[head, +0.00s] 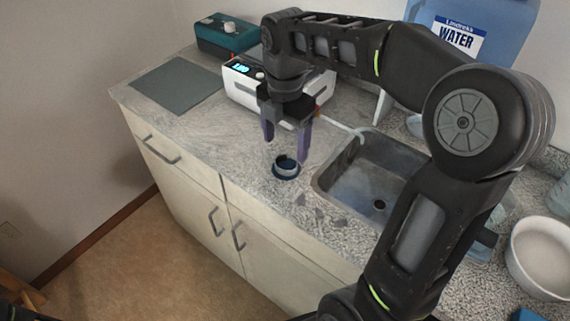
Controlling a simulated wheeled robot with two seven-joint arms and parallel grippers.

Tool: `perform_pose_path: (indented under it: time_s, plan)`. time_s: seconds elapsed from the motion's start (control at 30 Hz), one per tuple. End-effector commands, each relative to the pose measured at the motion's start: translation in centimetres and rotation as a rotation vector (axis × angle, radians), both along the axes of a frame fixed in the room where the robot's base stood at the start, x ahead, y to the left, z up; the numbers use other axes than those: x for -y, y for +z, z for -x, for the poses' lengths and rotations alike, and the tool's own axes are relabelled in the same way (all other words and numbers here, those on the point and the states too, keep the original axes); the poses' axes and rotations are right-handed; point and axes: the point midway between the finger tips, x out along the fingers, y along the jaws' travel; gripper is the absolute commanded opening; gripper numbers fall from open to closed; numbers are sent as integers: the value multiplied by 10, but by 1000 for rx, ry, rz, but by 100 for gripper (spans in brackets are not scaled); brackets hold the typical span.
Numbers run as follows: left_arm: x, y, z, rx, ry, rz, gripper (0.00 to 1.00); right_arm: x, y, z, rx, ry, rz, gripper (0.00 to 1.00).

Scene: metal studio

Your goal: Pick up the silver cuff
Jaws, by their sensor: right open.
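A small round ring-shaped piece (286,171), dark blue-grey with a lighter rim, sits on the speckled counter just left of the sink. It is the only cuff-like thing I can make out, and its silver colour is not clear at this size. My right gripper (286,149) points down just above and behind it in the picture, with its two purple-grey fingers apart. Nothing shows between the fingers, and whether they touch the ring I cannot tell. My left gripper does not show.
The counter (185,128) has free room left of the ring. A metal sink (345,187) lies right of it. A white device (240,87), a teal device (228,36) and a grey mat (178,84) stand behind. A white bowl (541,257) and a water jug (478,22) are at right.

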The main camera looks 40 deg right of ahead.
Motion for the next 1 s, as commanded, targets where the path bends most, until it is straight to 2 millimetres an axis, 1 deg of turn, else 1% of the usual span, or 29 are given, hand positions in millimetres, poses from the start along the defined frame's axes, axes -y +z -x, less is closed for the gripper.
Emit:
perform_pose_path:
  time_s: [0.03, 0.1, 0.33, 0.43, 0.57, 0.73, 0.83, 1.0]
  plan:
    - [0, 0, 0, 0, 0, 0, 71, 0, -5, 0, -1, 0, 0, 75]
    - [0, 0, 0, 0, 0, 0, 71, 0, -7, 0, 0, 0, 0, 75]
    - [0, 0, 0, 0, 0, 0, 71, 0, -7, 0, 1, -1, 0, 75]
    - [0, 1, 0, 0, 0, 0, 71, 0, -11, 0, -1, -1, 0, 75]
    - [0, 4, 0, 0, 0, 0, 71, 2, -26, 1, -2, -2, 0, 75]
    - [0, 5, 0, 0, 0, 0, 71, 2, -51, 1, -2, -1, 0, 75]
    - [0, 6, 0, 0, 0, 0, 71, 2, -58, 0, 0, -2, 0, 75]
    - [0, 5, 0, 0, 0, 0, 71, 2, -59, 0, 1, -2, 0, 75]
